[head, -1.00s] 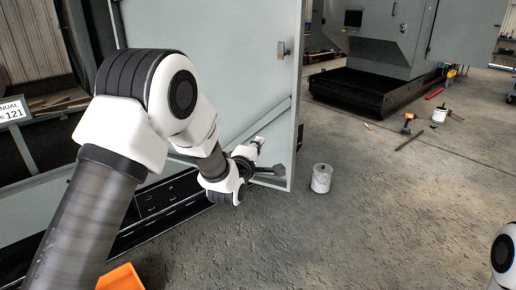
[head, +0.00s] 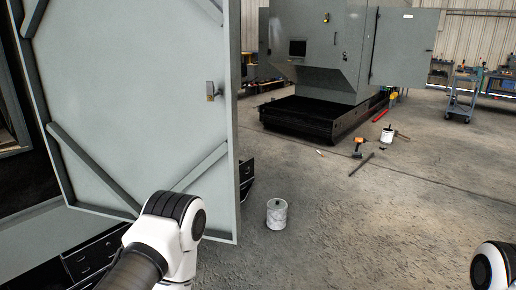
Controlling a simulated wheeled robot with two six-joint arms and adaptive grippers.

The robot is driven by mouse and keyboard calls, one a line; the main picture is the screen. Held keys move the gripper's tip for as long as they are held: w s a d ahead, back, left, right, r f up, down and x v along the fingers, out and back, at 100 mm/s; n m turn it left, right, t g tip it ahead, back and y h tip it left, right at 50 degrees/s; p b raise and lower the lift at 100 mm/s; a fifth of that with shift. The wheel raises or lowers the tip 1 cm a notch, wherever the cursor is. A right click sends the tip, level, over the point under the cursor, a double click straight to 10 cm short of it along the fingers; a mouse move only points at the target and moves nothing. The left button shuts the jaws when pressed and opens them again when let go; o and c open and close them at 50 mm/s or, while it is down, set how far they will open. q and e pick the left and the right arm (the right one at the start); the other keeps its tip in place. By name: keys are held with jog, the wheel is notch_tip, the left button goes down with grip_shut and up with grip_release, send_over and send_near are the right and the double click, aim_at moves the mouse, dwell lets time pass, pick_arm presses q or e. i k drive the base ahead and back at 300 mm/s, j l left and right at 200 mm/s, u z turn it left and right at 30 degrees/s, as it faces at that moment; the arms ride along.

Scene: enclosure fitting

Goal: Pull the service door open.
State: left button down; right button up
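The service door (head: 135,95) is a large pale grey panel with diagonal braces across its corners. It fills the left of the head view and stands swung out, with a dark opening beside it at the far left. A small latch (head: 211,91) sits near its right edge. My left arm rises from the bottom in front of the door's lower edge, and its gripper does not show. Only a white joint of my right arm shows at the bottom right corner; its gripper is out of view.
A white paint-marked can (head: 277,214) stands on the floor just right of the door's lower corner. A second grey machine (head: 318,50) on a black base stands behind. Tools and another can (head: 387,135) lie farther right. The concrete floor (head: 400,215) at centre right is clear.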

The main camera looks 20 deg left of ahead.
aim_at(117, 88)
jog(key=i+l, duration=0.15)
jog(key=i, duration=0.65)
jog(key=i+l+z, duration=0.1)
jog(key=i, duration=0.75)
jog(key=i+l, duration=0.15)
jog(key=i, duration=0.65)
